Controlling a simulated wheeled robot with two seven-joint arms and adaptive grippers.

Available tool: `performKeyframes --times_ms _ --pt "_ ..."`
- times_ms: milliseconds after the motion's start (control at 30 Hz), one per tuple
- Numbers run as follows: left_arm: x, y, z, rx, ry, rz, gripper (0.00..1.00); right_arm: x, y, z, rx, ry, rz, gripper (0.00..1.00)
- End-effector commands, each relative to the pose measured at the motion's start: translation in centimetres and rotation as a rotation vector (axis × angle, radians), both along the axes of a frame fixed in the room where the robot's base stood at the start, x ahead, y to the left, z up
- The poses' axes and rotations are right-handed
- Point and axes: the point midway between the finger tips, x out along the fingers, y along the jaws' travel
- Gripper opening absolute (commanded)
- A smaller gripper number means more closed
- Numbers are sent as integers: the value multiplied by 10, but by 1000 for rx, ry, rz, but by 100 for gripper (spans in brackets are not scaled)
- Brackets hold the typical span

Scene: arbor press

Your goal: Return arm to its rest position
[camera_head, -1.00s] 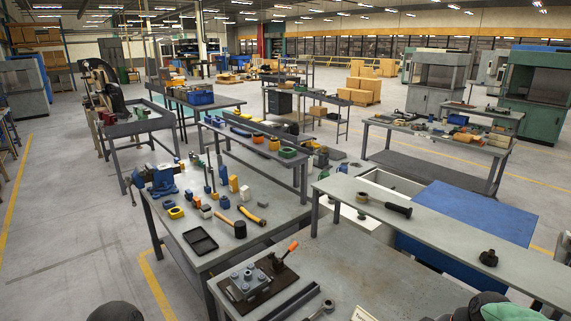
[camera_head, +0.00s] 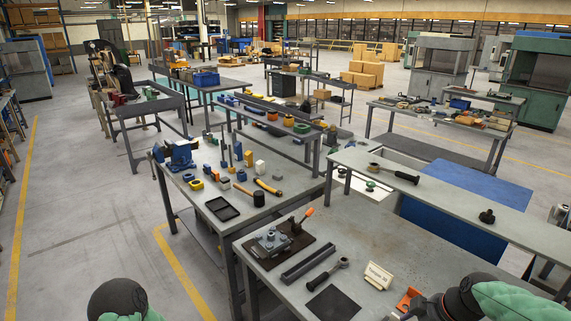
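A dark round part of my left arm (camera_head: 118,299) with green on it shows at the bottom left edge, over the floor. A black and green part of my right arm (camera_head: 465,299) shows at the bottom right, over or in front of the near bench. Neither gripper's fingers can be seen. A grey metal fixture (camera_head: 272,243) with an orange-tipped handle (camera_head: 309,212) sits on a dark plate on the near bench (camera_head: 350,240). Its handle slants up to the right. I cannot make out an arbor press for certain.
The near bench also carries a dark bar (camera_head: 308,263), a wrench-like tool (camera_head: 328,277), a black pad (camera_head: 333,302), a small sign (camera_head: 379,275) and an orange item (camera_head: 408,298). A left bench holds a blue vise (camera_head: 179,154) and a black tray (camera_head: 222,208). Floor at left is clear.

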Motion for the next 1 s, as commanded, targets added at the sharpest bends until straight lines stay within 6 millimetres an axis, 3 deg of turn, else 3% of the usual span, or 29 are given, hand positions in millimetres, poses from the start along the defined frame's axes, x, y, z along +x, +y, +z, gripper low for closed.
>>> performKeyframes --times_ms 267,467,767,1000 --pt "1 0 -10 0 -1 -1 40 7 15 -46 28 44 -59 44" --pt "0 0 -19 0 0 -1 40 11 32 -93 57 87 -127 44" --pt "1 0 -43 0 -1 -1 40 -1 82 -213 120 206 -306 44" --pt "1 0 -63 0 -1 -1 40 -33 128 -306 163 309 -471 44"
